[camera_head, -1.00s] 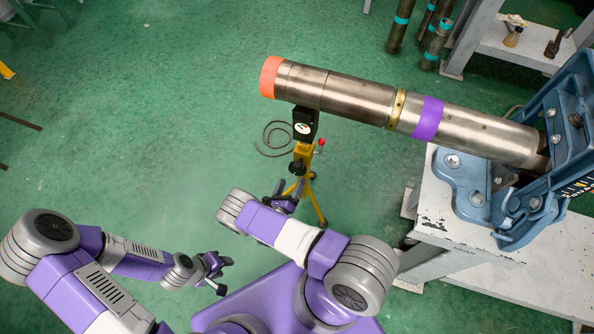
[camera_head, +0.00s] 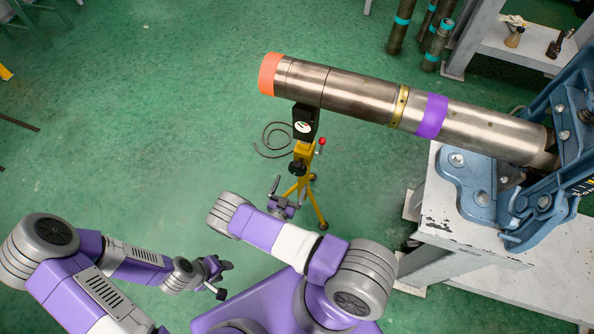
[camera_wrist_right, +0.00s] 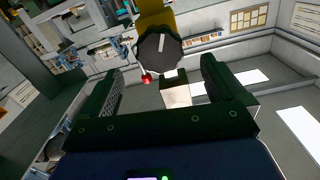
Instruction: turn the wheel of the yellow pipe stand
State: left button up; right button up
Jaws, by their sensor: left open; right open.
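The yellow pipe stand (camera_head: 303,152) stands on the floor under the pipe (camera_head: 345,90), with a black head at its top. A dark wheel (camera_head: 297,167) is on its post, and a small red ball knob (camera_head: 322,141) sticks out to the right. In the right wrist view the dark wheel (camera_wrist_right: 160,53) is ahead, beyond the fingertips, with the red knob (camera_wrist_right: 146,78) beside it. My right gripper (camera_head: 287,195) is open and empty, just below the wheel in the head view; its fingers also frame the right wrist view (camera_wrist_right: 160,80). My left gripper (camera_head: 224,280) is open and empty, away to the lower left.
The pipe has an orange end (camera_head: 270,74) and a purple band (camera_head: 432,116). A blue vise (camera_head: 470,185) on a white bench (camera_head: 450,230) holds its right end. A dark cable (camera_head: 268,140) lies left of the stand. The floor to the left is largely clear.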

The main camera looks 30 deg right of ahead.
aim_at(296, 172)
jog(key=shift+w+d+n, duration=0.2)
jog(key=shift+d+n, duration=0.05)
jog(key=shift+n, duration=0.55)
jog(key=b+x, duration=0.1)
jog(key=x, duration=0.6)
jog(key=shift+b, duration=0.35)
jog(key=shift+c, duration=0.2)
jog(key=c, duration=1)
jog(key=shift+m, duration=0.6)
